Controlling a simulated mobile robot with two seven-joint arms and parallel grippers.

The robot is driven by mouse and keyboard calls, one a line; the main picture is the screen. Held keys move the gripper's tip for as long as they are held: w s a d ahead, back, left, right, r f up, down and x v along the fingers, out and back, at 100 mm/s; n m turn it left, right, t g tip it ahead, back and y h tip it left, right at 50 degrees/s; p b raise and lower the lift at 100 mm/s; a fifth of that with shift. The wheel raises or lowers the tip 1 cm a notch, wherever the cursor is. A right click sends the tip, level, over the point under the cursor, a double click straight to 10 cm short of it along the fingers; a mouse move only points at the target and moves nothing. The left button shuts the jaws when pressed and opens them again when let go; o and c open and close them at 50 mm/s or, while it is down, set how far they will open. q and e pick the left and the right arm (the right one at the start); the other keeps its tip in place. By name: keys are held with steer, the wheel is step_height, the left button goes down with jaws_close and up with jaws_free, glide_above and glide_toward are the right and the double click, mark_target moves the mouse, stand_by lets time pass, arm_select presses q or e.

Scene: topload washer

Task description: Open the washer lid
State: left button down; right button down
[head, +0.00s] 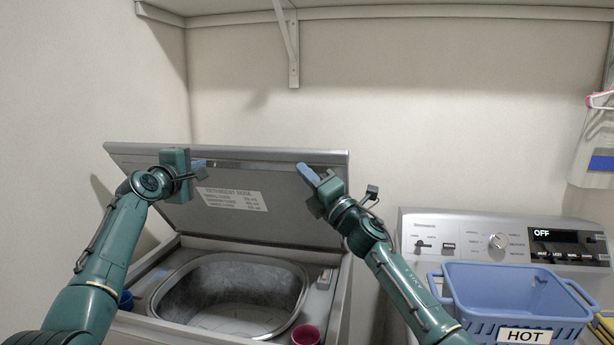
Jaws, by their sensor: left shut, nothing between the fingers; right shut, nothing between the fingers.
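The washer lid (270,208) is raised and tilted steeply back, with a printed label on its inner face. Below it the washer (340,305) shows its open tub (232,290), which looks empty. My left gripper (200,164) is shut and empty, in front of the upper left part of the lid. My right gripper (308,172) is shut and empty, in front of the upper right part of the lid. I cannot tell whether either gripper touches the lid.
A second machine with a control panel (460,236) stands at the right. A blue basket (520,285) marked HOT sits on it. A pink cup (305,335) stands at the washer's front right and a blue cup (126,300) at its left. A shelf (400,12) runs above.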

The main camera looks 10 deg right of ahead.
steer(key=shift+w+d+r+m, duration=0.2)
steer(key=shift+w+r, duration=0.25)
steer(key=shift+w+d+r+m, duration=0.15)
steer(key=shift+w+r+m, duration=0.05)
steer(key=shift+w+r, duration=0.25)
arm_select(q)
steer(key=c, duration=2.1)
jaws_free()
steer(key=shift+c, duration=0.2)
steer(key=o, duration=0.8)
steer(key=shift+o, duration=0.2)
steer(key=shift+s+a, duration=0.1)
steer(key=shift+s, duration=0.05)
